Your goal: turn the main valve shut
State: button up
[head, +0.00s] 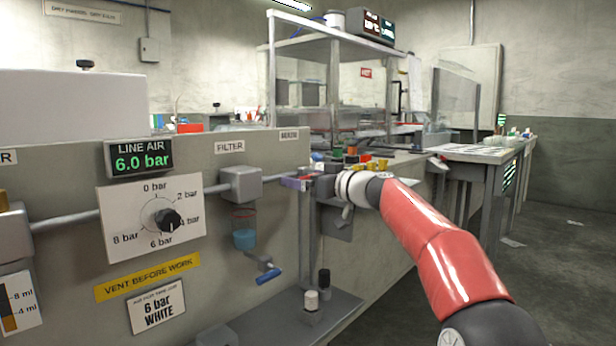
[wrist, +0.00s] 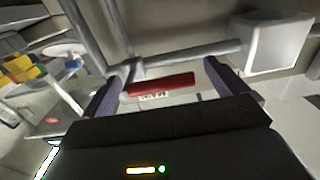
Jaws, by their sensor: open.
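The main valve shows as a red lever handle (wrist: 160,84) in the wrist view, lying roughly along the grey pipe (wrist: 190,56). A small label below it is partly hidden and reads upside down. In the head view only a bit of red (head: 311,174) shows at my gripper (head: 300,182), right of the filter block. My gripper also shows in the wrist view (wrist: 162,76), its dark purple fingers open wide, one beyond each end of the handle. I cannot tell whether either finger touches it. My gripper holds nothing.
The filter block (head: 240,184) with a blue bowl sits on the pipe, a blue-handled drain (head: 268,275) below it. A dial panel (head: 152,220) and a display reading 6.0 bar (head: 140,158) are at left. A shelf (head: 300,322) with two small bottles is below.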

jog(key=shift+c, duration=0.5)
jog(key=c, duration=1.2)
